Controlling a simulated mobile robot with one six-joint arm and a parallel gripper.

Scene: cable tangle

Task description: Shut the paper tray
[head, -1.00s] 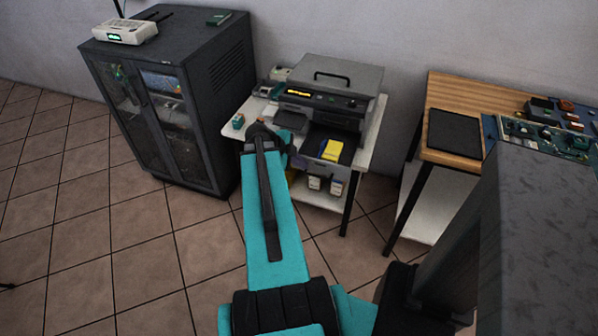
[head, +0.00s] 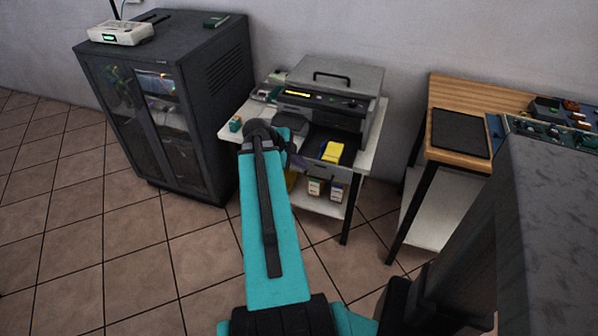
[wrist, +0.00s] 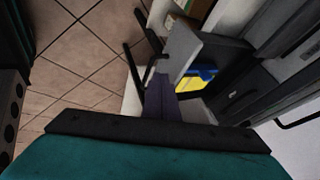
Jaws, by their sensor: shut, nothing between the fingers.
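The paper tray (head: 317,144) is pulled out of the front of the grey printer (head: 333,80). A yellow pad (head: 333,151) and something blue lie in it. In the wrist view the tray's light grey front panel (wrist: 182,52) stands near the middle, with the yellow and blue contents (wrist: 195,80) behind it. My gripper (wrist: 160,80) is shut and empty, its purple-grey fingers close to the outer side of that panel. I cannot tell whether they touch it. In the head view my arm hides most of my gripper.
The printer stands on a white table (head: 368,150) with black legs and small boxes (head: 316,187) on its lower shelf. A dark cabinet (head: 165,100) stands to the left, and a wooden bench (head: 470,95) to the right. Tiled floor is clear at front left.

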